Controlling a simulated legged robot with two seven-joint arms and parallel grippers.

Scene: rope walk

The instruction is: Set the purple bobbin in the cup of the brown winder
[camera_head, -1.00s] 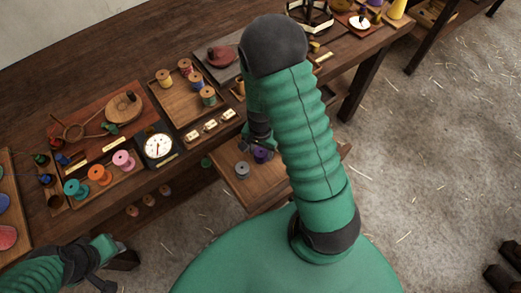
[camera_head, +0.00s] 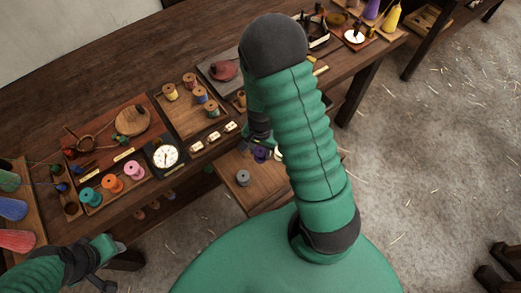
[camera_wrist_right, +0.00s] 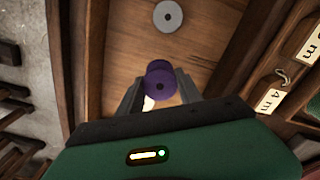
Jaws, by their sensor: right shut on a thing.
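The purple bobbin (camera_head: 261,155) is between the fingers of my right gripper (camera_head: 259,147), over the low wooden shelf.
A grey bobbin (camera_head: 243,177) stands on the low shelf (camera_head: 232,195) close by. Teal, orange and pink bobbins (camera_head: 133,169), a dial (camera_head: 165,156) and a tray of spools (camera_head: 188,115) fill the table. My right arm hides part of the table.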

